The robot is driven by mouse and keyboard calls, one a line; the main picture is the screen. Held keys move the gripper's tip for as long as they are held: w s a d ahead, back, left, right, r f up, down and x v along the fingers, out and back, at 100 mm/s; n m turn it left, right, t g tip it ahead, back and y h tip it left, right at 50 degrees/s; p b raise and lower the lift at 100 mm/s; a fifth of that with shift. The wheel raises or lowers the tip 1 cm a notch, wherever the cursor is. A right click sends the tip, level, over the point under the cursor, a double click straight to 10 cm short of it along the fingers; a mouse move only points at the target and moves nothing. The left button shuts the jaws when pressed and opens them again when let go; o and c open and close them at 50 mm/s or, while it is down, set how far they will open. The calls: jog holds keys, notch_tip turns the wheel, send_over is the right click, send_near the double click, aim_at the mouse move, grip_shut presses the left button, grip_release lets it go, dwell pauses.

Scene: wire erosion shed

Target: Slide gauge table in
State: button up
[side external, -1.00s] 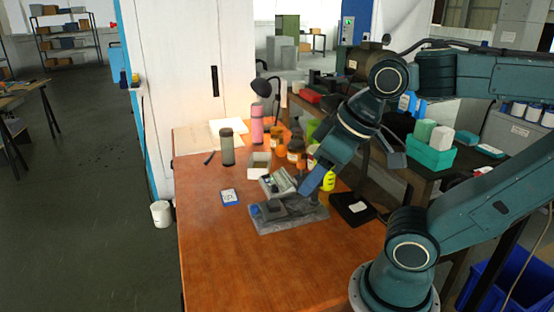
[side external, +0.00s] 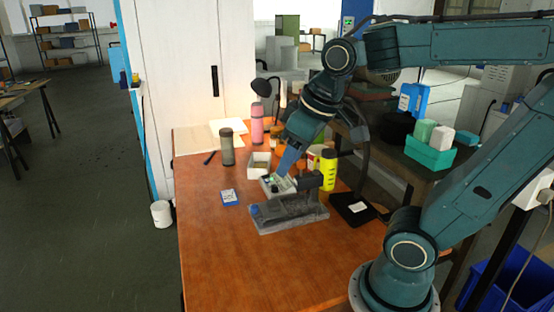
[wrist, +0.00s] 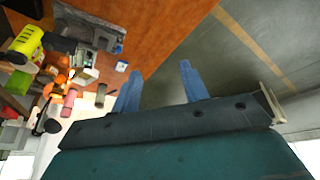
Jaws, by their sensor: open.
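The gauge (side external: 290,213) is a grey slab-like stand on the orange bench, with a dark upright and head (side external: 311,181) at its right end and a small blue part at its left end. I cannot make out its sliding table clearly. The gauge also shows in the wrist view (wrist: 90,28), at the upper left. My gripper has blue fingers, seen in the side view (side external: 287,166) above and behind the gauge, apparently clear of it. In the wrist view the two fingers (wrist: 158,72) are spread with nothing between them.
A grey instrument box (side external: 277,187) stands behind the gauge, partly covered by my fingers. A yellow bottle (side external: 328,170), a grey flask (side external: 227,148) and a pink flask (side external: 257,125) stand nearby. A blue-and-white card-like item (side external: 229,197) lies left. The front bench is clear.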

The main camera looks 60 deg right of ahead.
jog(key=w+d+f+g, duration=0.1)
jog(key=w+d, duration=0.4)
jog(key=w, duration=0.3)
jog(key=g, duration=0.4)
send_over(254, 206)
notch_tip(254, 206, down, 17)
jog(key=shift+d+r, duration=0.1)
jog(key=shift+d, duration=0.05)
notch_tip(254, 206, down, 14)
jog(key=shift+r, duration=0.15)
